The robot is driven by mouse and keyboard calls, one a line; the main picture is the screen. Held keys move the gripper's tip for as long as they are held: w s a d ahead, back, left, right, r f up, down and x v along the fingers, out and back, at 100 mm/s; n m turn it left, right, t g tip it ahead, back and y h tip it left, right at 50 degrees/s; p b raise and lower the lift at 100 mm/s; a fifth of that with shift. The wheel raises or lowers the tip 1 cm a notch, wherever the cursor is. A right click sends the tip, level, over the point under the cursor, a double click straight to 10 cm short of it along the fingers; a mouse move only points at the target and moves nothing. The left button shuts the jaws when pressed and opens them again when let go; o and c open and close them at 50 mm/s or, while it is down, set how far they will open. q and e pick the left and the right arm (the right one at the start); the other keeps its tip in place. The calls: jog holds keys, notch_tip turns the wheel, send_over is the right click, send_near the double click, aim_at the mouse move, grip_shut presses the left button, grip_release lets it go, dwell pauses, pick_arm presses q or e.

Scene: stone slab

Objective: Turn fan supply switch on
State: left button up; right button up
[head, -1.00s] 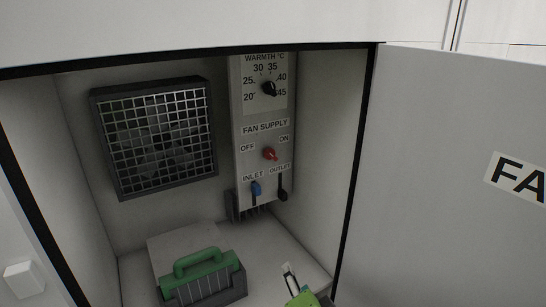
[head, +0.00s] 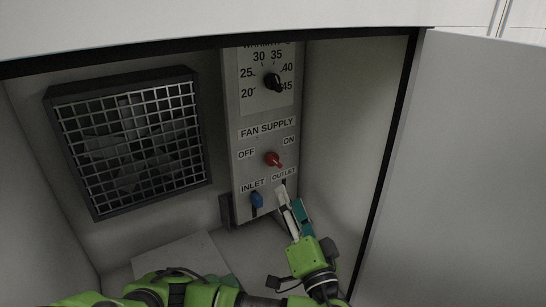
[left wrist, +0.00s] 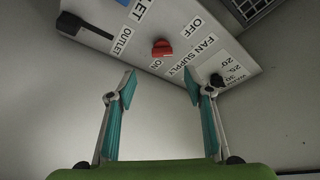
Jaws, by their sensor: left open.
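The red fan supply switch (head: 273,159) is a knob on the grey control panel (head: 238,215), between the OFF label on the left and the ON label on the right. It also shows in the left wrist view (left wrist: 161,48), beyond the fingertips. I cannot tell its exact setting. My left gripper (head: 293,200) is inside the cabinet, just below and right of the knob, in front of the outlet area. In the left wrist view its teal-padded fingers (left wrist: 160,83) are spread wide with nothing between them. My right gripper is not in view.
A fan grille (head: 134,141) is at left. The open door (head: 470,160) stands at right.

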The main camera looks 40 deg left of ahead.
aim_at(277, 165)
pick_arm(q)
jog(key=p+x, duration=0.1)
jog(key=x, duration=0.2)
jog(key=p+x, duration=0.1)
jog(key=x, duration=0.3)
jog(key=p+x, duration=0.2)
jog(key=x, duration=0.2)
jog(key=shift+r, duration=0.4)
jog(key=shift+w+a+p, duration=0.3)
jog(key=shift+w+a, duration=0.1)
jog(key=shift+a, duration=0.2)
jog(key=shift+w, duration=0.1)
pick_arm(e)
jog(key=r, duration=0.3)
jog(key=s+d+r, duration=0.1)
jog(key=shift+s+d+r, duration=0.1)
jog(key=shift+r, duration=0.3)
pick_arm(q)
jog(key=shift+c, duration=0.5)
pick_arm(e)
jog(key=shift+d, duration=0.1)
pick_arm(q)
jog(key=c, duration=1)
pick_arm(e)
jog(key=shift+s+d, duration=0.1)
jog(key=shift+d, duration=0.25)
